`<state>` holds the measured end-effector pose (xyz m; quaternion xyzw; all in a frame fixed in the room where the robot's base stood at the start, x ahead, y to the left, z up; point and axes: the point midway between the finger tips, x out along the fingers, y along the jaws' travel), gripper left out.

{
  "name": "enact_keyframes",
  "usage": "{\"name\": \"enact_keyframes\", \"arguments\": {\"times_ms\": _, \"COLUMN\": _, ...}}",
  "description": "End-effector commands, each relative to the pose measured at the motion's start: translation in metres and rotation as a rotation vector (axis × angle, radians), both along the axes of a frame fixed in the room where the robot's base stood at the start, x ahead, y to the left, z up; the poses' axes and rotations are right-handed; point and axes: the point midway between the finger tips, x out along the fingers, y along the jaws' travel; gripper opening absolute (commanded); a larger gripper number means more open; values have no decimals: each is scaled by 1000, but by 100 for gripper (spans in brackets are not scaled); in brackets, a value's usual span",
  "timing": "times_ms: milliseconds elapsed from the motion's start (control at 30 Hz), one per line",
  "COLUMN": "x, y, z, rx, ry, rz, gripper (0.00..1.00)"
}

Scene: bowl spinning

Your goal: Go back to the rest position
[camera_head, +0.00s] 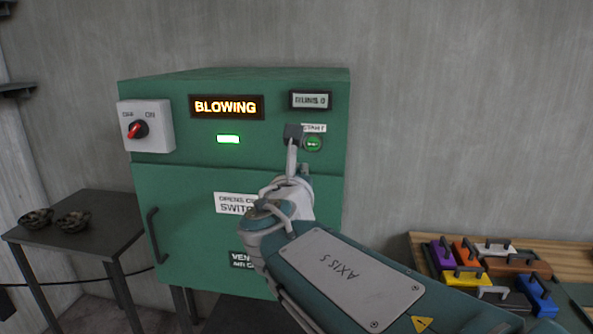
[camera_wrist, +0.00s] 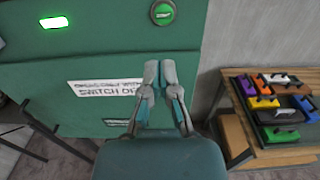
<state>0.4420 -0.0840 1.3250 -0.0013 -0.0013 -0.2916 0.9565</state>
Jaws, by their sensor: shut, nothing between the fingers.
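My gripper (camera_wrist: 158,75) is shut and empty. In the head view my gripper (camera_head: 292,134) is raised in front of the green machine (camera_head: 190,185), just left of the round green start button (camera_head: 313,144). The start button also shows in the wrist view (camera_wrist: 163,12), just beyond my fingertips; I cannot tell whether they touch it. The machine's display (camera_head: 226,107) reads BLOWING and a green light (camera_head: 228,139) is lit below it. The rotary switch (camera_head: 138,129) has a red knob. My arm hides part of the machine's door.
A dark side table (camera_head: 95,235) with two dark bowls (camera_head: 72,222) stands at the left. A wooden bench (camera_head: 415,240) at the right holds several colored blocks with handles (camera_head: 471,275). The door handle (camera_head: 154,235) sticks out from the machine. Bare wall lies to the right.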

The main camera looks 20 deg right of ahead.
Motion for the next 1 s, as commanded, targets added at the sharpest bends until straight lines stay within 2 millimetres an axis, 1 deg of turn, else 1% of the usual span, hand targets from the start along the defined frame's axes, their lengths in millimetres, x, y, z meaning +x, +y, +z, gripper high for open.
{"name": "enact_keyframes", "arguments": {"times_ms": 433, "x": 0, "y": 0, "z": 0, "rx": 1, "ry": -1, "rz": 0, "gripper": 0}}
{"name": "enact_keyframes", "arguments": {"times_ms": 533, "x": -5, "y": -3, "z": -5, "rx": 60, "ry": -14, "rz": -15, "gripper": 0}}
{"name": "enact_keyframes", "arguments": {"times_ms": 567, "x": -8, "y": -4, "z": -9, "rx": 102, "ry": -23, "rz": -25, "gripper": 0}}
{"name": "enact_keyframes", "arguments": {"times_ms": 667, "x": -25, "y": -13, "z": -27, "rx": 319, "ry": -76, "rz": -84, "gripper": 0}}
{"name": "enact_keyframes", "arguments": {"times_ms": 800, "x": -56, "y": -20, "z": -64, "rx": 703, "ry": -180, "rz": -212, "gripper": 0}}
{"name": "enact_keyframes", "arguments": {"times_ms": 900, "x": -77, "y": -20, "z": -91, "rx": 968, "ry": -255, "rz": -320, "gripper": 0}}
{"name": "enact_keyframes", "arguments": {"times_ms": 1000, "x": -98, "y": -14, "z": -119, "rx": 1225, "ry": -333, "rz": -444, "gripper": 0}}
